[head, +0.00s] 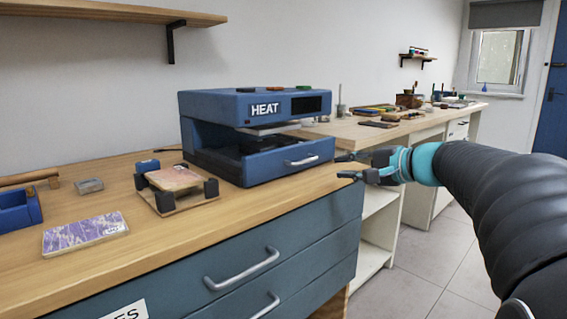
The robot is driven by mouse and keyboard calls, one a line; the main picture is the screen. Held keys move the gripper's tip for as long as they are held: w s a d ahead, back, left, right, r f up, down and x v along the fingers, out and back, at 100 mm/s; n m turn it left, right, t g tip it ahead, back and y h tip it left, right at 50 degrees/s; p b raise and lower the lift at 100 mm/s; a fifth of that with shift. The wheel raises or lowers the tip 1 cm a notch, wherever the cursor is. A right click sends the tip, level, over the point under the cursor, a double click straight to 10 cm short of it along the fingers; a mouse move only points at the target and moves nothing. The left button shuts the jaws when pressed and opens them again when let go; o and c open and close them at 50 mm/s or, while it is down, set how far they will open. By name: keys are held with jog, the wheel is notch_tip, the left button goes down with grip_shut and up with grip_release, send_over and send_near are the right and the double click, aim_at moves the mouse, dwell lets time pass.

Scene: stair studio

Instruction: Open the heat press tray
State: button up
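The heat press (212,108) is a blue machine marked HEAT on the wooden counter, left of the picture's middle. Its tray (262,167) is the low blue front part with a silver bar handle (302,161); it looks pushed in under the upper housing. My gripper (343,166) comes in from the right, just right of the handle in the picture. Its two dark fingertips are apart with nothing between them. Whether it is nearer or farther than the handle is hard to tell.
The wooden counter (175,232) holds a stand with a block (174,178), a purple patterned pad (84,234), a small tin (89,186) and a blue box at left. Blue drawers (215,262) lie below. A second workbench (352,133) stands behind. Floor is clear at lower right.

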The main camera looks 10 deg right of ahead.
aim_at(307, 161)
jog(key=x, duration=0.4)
jog(key=p+x, duration=0.1)
jog(key=x, duration=0.4)
jog(key=w+d+r+x, duration=0.1)
jog(key=x, duration=0.3)
jog(key=shift+w+a+p, duration=0.25)
jog(key=shift+w+p, duration=0.05)
grip_shut()
